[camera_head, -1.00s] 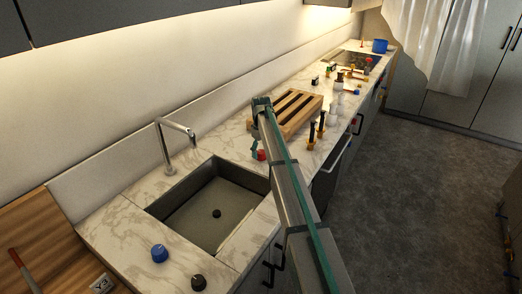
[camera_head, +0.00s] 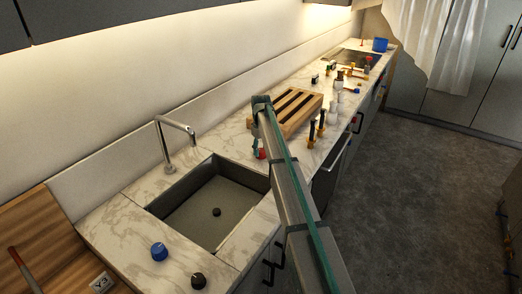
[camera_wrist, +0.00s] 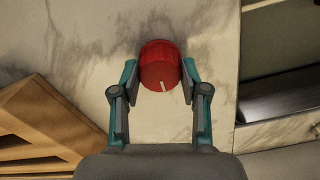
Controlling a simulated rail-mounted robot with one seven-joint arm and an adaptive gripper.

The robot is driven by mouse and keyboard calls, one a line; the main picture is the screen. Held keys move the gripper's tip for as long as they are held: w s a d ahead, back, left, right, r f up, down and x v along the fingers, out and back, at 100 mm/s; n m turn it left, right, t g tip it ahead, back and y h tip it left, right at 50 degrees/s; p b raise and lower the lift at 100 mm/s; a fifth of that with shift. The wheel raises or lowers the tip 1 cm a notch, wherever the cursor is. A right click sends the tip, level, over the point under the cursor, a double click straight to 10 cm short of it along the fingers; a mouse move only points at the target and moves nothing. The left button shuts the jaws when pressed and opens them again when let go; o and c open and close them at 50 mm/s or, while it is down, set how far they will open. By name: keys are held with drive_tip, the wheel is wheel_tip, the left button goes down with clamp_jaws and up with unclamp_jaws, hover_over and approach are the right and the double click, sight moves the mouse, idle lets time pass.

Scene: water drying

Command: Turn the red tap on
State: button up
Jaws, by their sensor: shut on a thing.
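The red tap (camera_wrist: 160,65) is a round red knob on the marble countertop, with a white mark on its side facing my gripper. In the head view the red knob (camera_head: 261,154) shows small beside the end of my arm, right of the sink. My gripper (camera_wrist: 158,80) has one finger on each side of the knob and is shut on it. In the head view my gripper (camera_head: 256,143) is partly hidden by my arm. The faucet (camera_head: 170,140) stands behind the sink, and no water shows at its spout.
The empty sink (camera_head: 215,205) is left of my arm. A blue knob (camera_head: 158,252) and a black knob (camera_head: 199,280) stand in front of it.

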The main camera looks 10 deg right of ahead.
sight(261, 150)
drive_tip(key=m+b, duration=0.1)
drive_tip(key=m, duration=0.2)
drive_tip(key=shift+m, duration=0.4)
drive_tip(key=m+b, duration=0.1)
drive_tip(key=m, duration=0.3)
drive_tip(key=shift+m, duration=0.3)
drive_tip(key=m, duration=0.4)
drive_tip(key=shift+m+b, duration=0.3)
drive_tip(key=shift+m, duration=2.1)
drive_tip(key=o, duration=1.1)
drive_tip(key=shift+o, duration=0.2)
drive_tip(key=shift+r, duration=0.1)
wheel_tip(261, 150, up, 12)
